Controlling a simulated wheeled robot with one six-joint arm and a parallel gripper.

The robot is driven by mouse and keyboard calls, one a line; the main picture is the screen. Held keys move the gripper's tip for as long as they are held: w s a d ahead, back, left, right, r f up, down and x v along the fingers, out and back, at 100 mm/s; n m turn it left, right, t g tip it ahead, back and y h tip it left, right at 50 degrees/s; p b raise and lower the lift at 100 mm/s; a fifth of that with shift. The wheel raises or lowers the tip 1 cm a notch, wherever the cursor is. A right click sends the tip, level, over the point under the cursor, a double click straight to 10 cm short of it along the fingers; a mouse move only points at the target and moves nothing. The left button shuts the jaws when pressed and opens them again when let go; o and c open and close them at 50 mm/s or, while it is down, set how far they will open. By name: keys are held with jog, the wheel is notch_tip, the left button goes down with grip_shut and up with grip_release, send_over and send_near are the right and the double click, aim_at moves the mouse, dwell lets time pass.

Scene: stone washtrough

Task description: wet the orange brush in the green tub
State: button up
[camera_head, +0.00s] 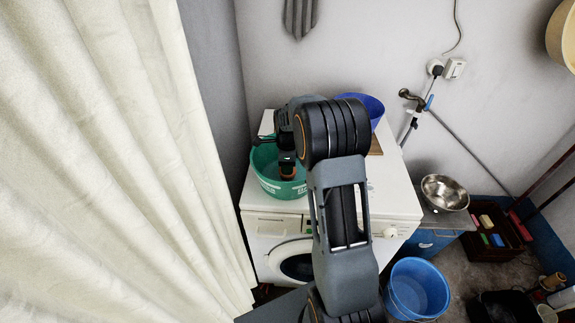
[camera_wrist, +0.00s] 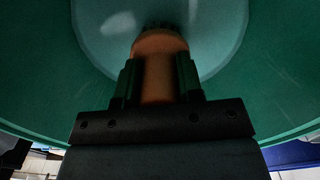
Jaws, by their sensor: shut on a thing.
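The green tub (camera_head: 269,181) stands on top of the white washing machine, left of my arm. In the wrist view the tub's inner wall (camera_wrist: 40,70) surrounds my gripper, and a paler round patch shows at its bottom. My gripper (camera_head: 287,163) points down into the tub. In the wrist view its two dark fingers (camera_wrist: 160,82) are shut on the orange brush (camera_wrist: 159,67), whose far end is at or over the pale patch. The bristles are mostly hidden, and I cannot tell whether they touch water.
A blue bowl (camera_head: 371,106) stands behind my arm on the washing machine (camera_head: 395,190). A metal bowl (camera_head: 444,192) is at right, under a wall tap (camera_head: 410,97). A blue bucket (camera_head: 418,288) stands on the floor. A cream curtain (camera_head: 110,160) hangs close at left.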

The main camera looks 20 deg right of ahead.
jog(key=shift+r, duration=0.15)
notch_tip(320, 180, up, 14)
jog(key=p, duration=0.9)
jog(key=shift+f+p, duration=0.2)
jog(key=shift+p, duration=0.2)
